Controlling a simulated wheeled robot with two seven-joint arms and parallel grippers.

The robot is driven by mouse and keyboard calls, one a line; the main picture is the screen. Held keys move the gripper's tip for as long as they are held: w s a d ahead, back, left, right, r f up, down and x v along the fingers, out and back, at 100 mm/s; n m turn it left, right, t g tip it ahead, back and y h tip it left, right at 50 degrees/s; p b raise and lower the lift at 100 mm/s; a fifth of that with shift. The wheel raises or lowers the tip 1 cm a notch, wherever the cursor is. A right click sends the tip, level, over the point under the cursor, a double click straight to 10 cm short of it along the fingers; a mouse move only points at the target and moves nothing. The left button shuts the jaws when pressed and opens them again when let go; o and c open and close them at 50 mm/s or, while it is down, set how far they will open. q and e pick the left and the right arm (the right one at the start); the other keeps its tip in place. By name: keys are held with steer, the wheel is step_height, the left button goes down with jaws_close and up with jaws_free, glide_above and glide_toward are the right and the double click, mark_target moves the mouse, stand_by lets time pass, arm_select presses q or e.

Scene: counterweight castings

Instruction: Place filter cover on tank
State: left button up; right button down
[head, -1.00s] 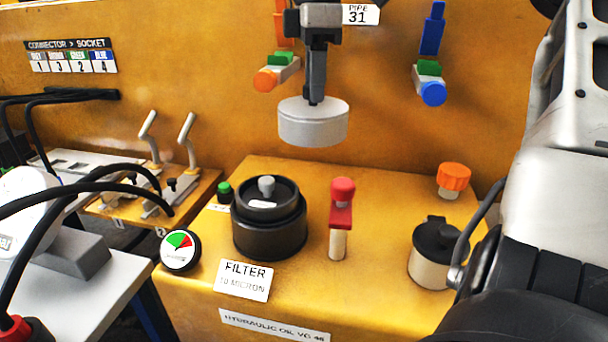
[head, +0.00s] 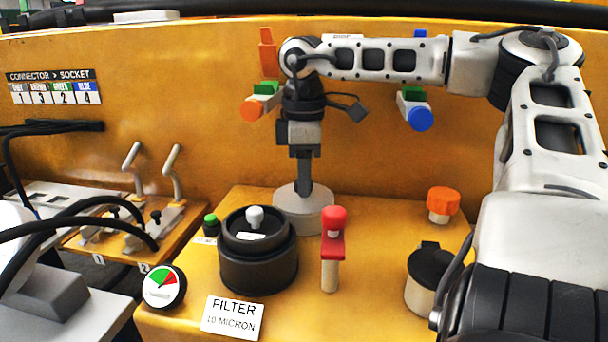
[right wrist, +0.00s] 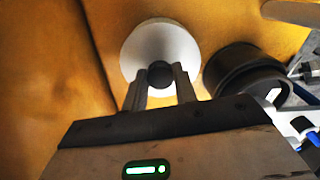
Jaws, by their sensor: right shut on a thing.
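The filter cover (head: 303,214) is a light grey round disc with a dark knob (right wrist: 160,73). My right gripper (head: 304,184) points down and is shut on that knob. The cover hangs level just behind and right of the black filter housing (head: 258,268); whether it touches the tank (head: 385,235) top I cannot tell. The housing is open at the top, and a pale knob (head: 255,214) and white label show inside. In the right wrist view the cover (right wrist: 150,38) lies beside the housing (right wrist: 240,80). My left gripper is not in view.
A red-topped handle (head: 332,235) stands close right of the housing. A green button (head: 210,222) and gauge (head: 164,287) are at its left. An orange cap (head: 442,202) and black-lidded filler (head: 428,275) stand further right. A yellow wall rises behind.

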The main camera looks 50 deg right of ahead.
steer(key=shift+r, duration=0.1)
steer(key=shift+f, duration=0.2)
steer(key=c, duration=1.1)
jaws_free()
steer(key=shift+r, duration=0.15)
step_height(320, 180, up, 12)
steer(key=p, duration=0.1)
steer(key=shift+r, duration=0.1)
